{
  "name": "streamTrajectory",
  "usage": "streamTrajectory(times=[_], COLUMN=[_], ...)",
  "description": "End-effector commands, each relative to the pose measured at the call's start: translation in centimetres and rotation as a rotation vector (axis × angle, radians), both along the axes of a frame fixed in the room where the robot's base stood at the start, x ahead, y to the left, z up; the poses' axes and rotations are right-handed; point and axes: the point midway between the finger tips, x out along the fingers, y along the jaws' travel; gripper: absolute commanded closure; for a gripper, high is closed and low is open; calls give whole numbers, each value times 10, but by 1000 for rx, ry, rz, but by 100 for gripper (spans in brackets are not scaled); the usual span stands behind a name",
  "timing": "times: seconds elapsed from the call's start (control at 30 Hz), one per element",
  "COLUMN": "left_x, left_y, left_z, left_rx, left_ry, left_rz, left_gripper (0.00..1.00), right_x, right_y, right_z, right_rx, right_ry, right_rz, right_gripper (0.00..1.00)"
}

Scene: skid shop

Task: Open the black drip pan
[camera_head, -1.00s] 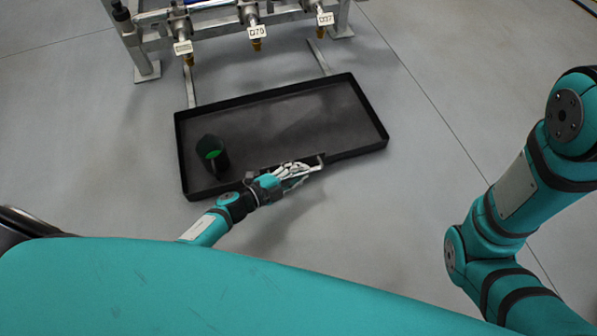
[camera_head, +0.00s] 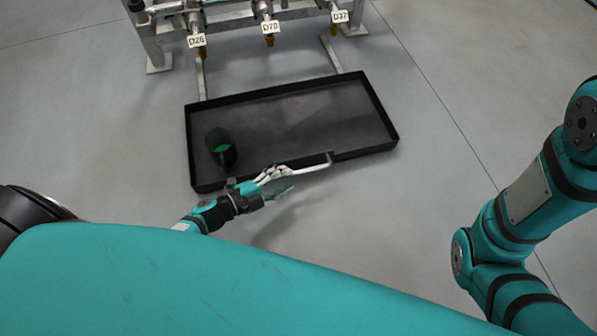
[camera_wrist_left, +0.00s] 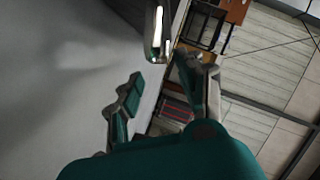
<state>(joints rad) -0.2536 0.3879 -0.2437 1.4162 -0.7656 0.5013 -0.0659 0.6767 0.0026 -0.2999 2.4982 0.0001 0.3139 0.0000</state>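The black drip pan (camera_head: 310,120) lies on the floor, a wide shallow tray pulled out along two metal rails. Its handle (camera_head: 312,166) runs along the near side. My left gripper (camera_head: 284,181) is at the handle's left-middle part, with its fingers spread and one lying close along the bar. In the left wrist view the two fingers (camera_wrist_left: 160,84) stand apart, and a shiny bar end, likely the handle (camera_wrist_left: 156,38), shows beyond them. I cannot tell whether a finger touches it. My right gripper is outside the view; only the right arm shows.
A black cup-like container with a green inside (camera_head: 221,149) stands in the pan's left part. A metal rack (camera_head: 228,22) with labelled taps stands behind the pan. The grey floor to the right (camera_head: 440,150) is clear.

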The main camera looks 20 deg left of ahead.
Motion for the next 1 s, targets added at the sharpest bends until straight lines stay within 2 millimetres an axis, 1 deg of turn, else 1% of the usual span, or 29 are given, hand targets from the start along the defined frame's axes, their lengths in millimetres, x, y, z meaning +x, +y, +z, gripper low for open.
streamTrajectory(times=[0.03,0.1,0.3,0.87,0.93,0.97,1.0], left_x=[-9,-18,-32,-33,-32,-31,-30], left_y=[6,13,24,25,23,20,16], left_z=[1,4,8,9,13,18,27], left_rx=[2,1,1,-1,-8,-17,-35], left_ry=[3,1,1,1,-4,-8,-18], left_rz=[-1,-1,0,0,0,-2,-5], left_gripper=[62,62,62,62,62,62,62], right_x=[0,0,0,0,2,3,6], right_y=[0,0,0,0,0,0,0], right_z=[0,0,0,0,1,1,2], right_rx=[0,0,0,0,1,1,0], right_ry=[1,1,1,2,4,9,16], right_rz=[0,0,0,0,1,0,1], right_gripper=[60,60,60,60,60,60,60])
